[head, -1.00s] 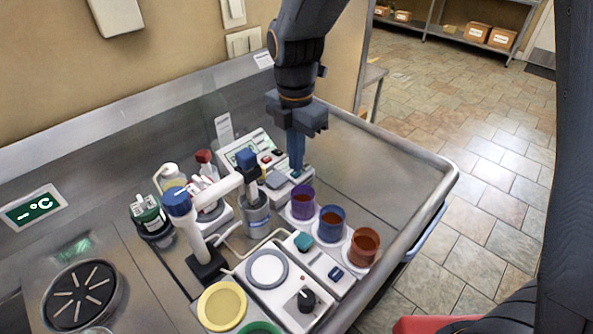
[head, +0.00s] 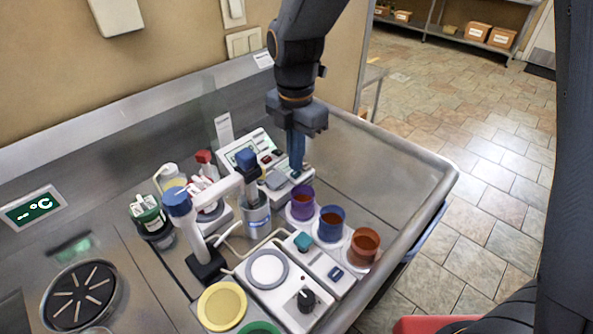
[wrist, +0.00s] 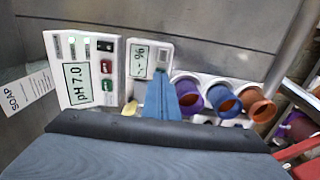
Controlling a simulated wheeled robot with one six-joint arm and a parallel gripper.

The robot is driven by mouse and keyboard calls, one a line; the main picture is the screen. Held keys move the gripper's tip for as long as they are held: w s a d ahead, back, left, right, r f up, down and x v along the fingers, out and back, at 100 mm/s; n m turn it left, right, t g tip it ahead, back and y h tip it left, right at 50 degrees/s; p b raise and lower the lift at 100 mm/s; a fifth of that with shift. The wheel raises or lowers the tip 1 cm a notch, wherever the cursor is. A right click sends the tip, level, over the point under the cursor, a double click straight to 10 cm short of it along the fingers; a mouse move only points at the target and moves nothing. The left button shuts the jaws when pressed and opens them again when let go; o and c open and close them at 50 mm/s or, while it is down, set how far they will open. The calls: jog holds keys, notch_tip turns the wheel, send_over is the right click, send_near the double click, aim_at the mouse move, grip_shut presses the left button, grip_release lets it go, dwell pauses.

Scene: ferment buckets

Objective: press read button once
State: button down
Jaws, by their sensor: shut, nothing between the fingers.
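My gripper (head: 297,168) points straight down with its blue fingers together and nothing between them. Its tips are at a small white meter beside the purple cup. In the wrist view this meter (wrist: 137,58) has a display reading "-- %", and my fingers (wrist: 160,88) cover its lower part. I cannot tell whether the tips touch it, and no button labelled read is legible. Left of it stands a larger white meter (wrist: 82,70) showing "pH 7.0", with a red button (wrist: 106,66) and a green button (wrist: 107,85); it also shows in the head view (head: 243,152).
Purple (head: 302,203), blue (head: 331,223) and orange (head: 363,245) cups stand in a row close to my gripper. A white stand with a blue cap (head: 177,201) and a grey jar (head: 256,215) are to the left.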

jog(key=shift+f+b, duration=0.45)
jog(key=shift+f, duration=0.4)
jog(key=shift+r, duration=0.15)
dwell(0.4)
jog(key=shift+r+p, duration=2.4)
jog(key=shift+r, duration=0.55)
